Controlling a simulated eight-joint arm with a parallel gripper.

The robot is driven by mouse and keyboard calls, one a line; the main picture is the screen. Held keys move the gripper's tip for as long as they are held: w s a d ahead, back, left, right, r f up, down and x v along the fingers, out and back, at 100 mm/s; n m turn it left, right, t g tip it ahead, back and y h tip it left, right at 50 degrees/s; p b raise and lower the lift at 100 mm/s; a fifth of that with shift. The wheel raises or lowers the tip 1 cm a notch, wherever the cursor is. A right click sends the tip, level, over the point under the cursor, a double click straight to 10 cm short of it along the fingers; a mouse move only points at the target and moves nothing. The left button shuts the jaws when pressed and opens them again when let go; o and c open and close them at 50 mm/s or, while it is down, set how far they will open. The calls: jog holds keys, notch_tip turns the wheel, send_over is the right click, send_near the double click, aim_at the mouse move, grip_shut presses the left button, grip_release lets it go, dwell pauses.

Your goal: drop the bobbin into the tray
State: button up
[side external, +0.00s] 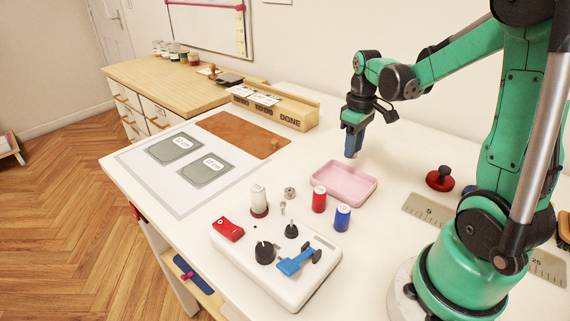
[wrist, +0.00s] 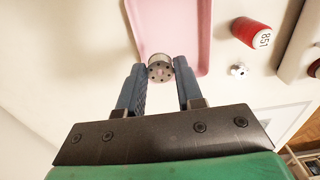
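The bobbin (wrist: 160,70) is a small silver disc with holes. It sits between the fingertips of my gripper (wrist: 160,75), which look closed on its two sides. In the side view my gripper (side external: 352,153) points down, raised above the table at the far edge of the pink tray; the bobbin is hardly visible there. The tray (side external: 345,192) is shallow and looks empty. In the wrist view the bobbin overlaps the near end of the tray (wrist: 190,25); I cannot tell whether it is fully inside the rim.
A red spool (side external: 319,200) and a blue spool (side external: 342,217) stand in front of the tray. A small metal part (side external: 290,193) lies left of them. Bare table lies behind the tray.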

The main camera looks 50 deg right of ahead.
jog(key=o, duration=0.4)
jog(key=shift+r, duration=2.85)
jog(key=a+t, duration=0.2)
jog(key=a, duration=0.3)
jog(key=a+t, duration=0.2)
jog(key=a, duration=0.4)
jog(key=a+t, duration=0.3)
jog(key=a, duration=0.3)
jog(key=shift+w+a+r, duration=0.15)
